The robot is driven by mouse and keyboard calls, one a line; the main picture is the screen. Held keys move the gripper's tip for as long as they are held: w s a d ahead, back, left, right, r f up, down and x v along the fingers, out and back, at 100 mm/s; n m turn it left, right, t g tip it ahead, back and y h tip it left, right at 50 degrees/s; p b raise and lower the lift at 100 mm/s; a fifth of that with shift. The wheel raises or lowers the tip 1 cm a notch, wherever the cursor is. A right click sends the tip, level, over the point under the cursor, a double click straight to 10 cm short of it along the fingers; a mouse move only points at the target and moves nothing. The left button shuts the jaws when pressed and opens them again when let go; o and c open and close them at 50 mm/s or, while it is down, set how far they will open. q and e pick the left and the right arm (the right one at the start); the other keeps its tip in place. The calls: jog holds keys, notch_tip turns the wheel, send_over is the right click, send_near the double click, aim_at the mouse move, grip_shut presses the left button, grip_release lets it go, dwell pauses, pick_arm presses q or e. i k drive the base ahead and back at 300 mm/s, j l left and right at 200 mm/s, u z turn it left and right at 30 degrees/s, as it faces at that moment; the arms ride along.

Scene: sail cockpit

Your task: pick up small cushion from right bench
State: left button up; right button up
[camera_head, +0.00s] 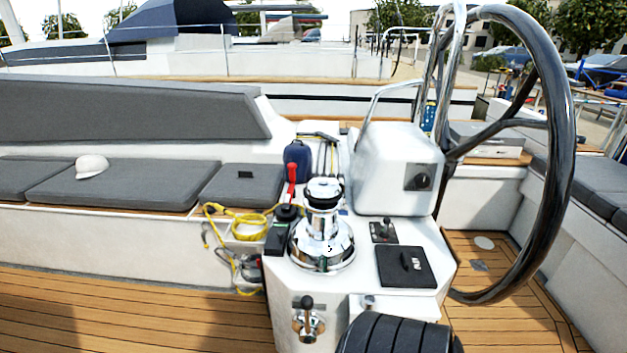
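The right bench (592,182) shows only in part at the right edge, with dark grey padding on it. The large wheel hides some of this bench, and I cannot make out a separate small cushion on it. A short, squarish grey cushion (232,191) lies at the near end of the left bench, with a small black item (245,174) on top. Neither of my grippers shows in this view.
A white console with a chrome winch (322,240) stands in the middle. The large dark steering wheel (557,150) rises at right. A white cap (92,166) and long grey cushions are on the left bench. Yellow rope (238,219) hangs by the winch. Wooden floor (130,310) is clear at left.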

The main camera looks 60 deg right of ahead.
aim_at(256, 185)
jog(key=z, duration=1.55)
jog(key=i+j+u, duration=0.1)
jog(key=i+j, duration=0.5)
jog(key=j, duration=0.15)
